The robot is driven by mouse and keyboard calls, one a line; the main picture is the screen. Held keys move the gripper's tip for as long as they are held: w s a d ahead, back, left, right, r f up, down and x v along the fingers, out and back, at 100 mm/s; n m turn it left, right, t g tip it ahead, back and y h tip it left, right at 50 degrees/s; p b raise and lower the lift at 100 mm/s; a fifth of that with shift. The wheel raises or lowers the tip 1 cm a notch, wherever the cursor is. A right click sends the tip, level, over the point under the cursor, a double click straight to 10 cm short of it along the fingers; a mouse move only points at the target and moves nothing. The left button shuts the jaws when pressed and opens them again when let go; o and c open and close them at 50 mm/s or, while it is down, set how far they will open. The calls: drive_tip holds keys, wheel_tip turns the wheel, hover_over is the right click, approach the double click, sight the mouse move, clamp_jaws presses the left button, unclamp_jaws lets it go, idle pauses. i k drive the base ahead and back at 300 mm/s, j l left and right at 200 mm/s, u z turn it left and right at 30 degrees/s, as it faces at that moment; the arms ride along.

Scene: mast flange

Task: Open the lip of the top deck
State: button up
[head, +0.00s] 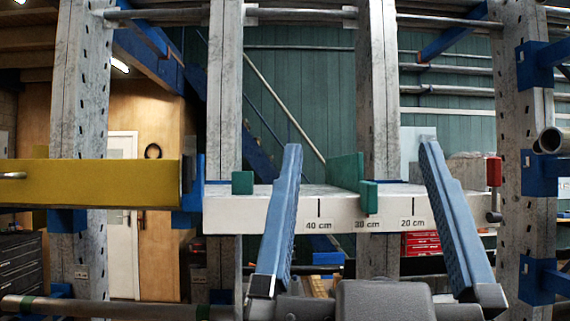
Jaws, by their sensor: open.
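A white deck (260,216) spans the metal posts at mid-height, its front face marked 40 cm, 30 cm and 20 cm. Which part is the lip is not clear.
A yellow beam (95,182) with a grey rod end extends left of the deck. Perforated posts (520,130) with blue brackets stand at both sides. A red block (494,171) is at the deck's right end. Pipes (300,14) cross above; one (120,309) runs low at left.

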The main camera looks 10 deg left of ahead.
sight(113, 183)
drive_tip(key=u, duration=1.4)
drive_tip(key=i+u, duration=0.2)
drive_tip(key=i, duration=1)
